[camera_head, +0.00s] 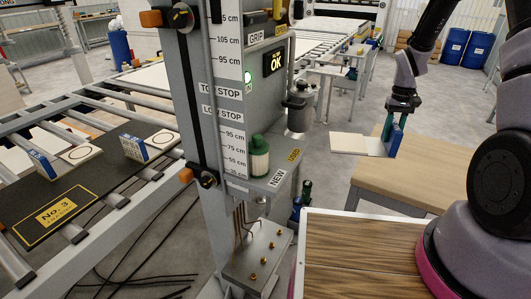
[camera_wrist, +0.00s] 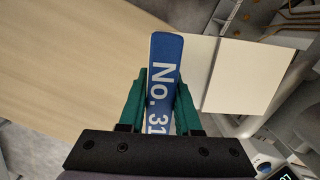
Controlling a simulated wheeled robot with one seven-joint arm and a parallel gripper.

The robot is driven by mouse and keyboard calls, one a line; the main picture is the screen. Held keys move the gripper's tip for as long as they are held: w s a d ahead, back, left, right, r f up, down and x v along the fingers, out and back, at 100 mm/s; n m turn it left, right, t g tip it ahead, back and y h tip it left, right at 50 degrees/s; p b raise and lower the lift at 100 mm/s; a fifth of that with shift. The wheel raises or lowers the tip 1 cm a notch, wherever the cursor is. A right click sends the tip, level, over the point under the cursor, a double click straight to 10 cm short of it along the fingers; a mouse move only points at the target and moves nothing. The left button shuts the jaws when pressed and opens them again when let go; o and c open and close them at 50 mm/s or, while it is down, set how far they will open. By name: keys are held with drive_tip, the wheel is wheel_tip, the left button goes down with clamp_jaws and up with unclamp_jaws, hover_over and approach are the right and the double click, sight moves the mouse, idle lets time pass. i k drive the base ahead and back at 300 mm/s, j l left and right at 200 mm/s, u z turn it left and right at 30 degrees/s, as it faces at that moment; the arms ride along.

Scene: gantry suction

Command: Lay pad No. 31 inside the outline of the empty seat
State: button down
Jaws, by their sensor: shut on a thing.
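Pad No. 31 is a cream slab (camera_head: 358,144) with an upright blue plate on one end. My gripper (camera_head: 392,121) is shut on that plate and holds the pad in the air at the right of the head view, near a wooden table. In the wrist view, the green fingers (camera_wrist: 161,95) grip the blue plate marked "No. 31" (camera_wrist: 163,70), and the pale slab (camera_wrist: 245,75) extends to the right. A dark board (camera_head: 97,177) lies at the left. A yellow outline (camera_head: 57,206) reading "No. 3", with its last part unclear, is bare.
Two pads with blue plates (camera_head: 75,157) (camera_head: 152,145) sit on the dark board. A grey post with a height scale (camera_head: 232,125) stands between the board and my gripper. The wooden table (camera_head: 425,172) is at right. A metal block with brass fittings (camera_head: 256,262) stands low in front.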

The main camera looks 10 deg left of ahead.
sight(58, 211)
drive_tip(key=k+l+u, duration=0.15)
drive_tip(key=k+u, duration=0.15)
drive_tip(key=k, duration=0.15)
drive_tip(key=k+u, duration=0.3)
drive_tip(key=k, duration=0.2)
drive_tip(key=k+u, duration=0.1)
drive_tip(key=u, duration=0.3)
drive_tip(key=i+u, duration=0.3)
drive_tip(key=u, duration=0.15)
drive_tip(key=i+l+u, duration=0.2)
drive_tip(key=u, duration=0.3)
drive_tip(key=i+l+u, duration=0.15)
drive_tip(key=i+u, duration=0.25)
drive_tip(key=i+l+u, duration=0.3)
drive_tip(key=u, duration=0.15)
drive_tip(key=i, duration=0.2)
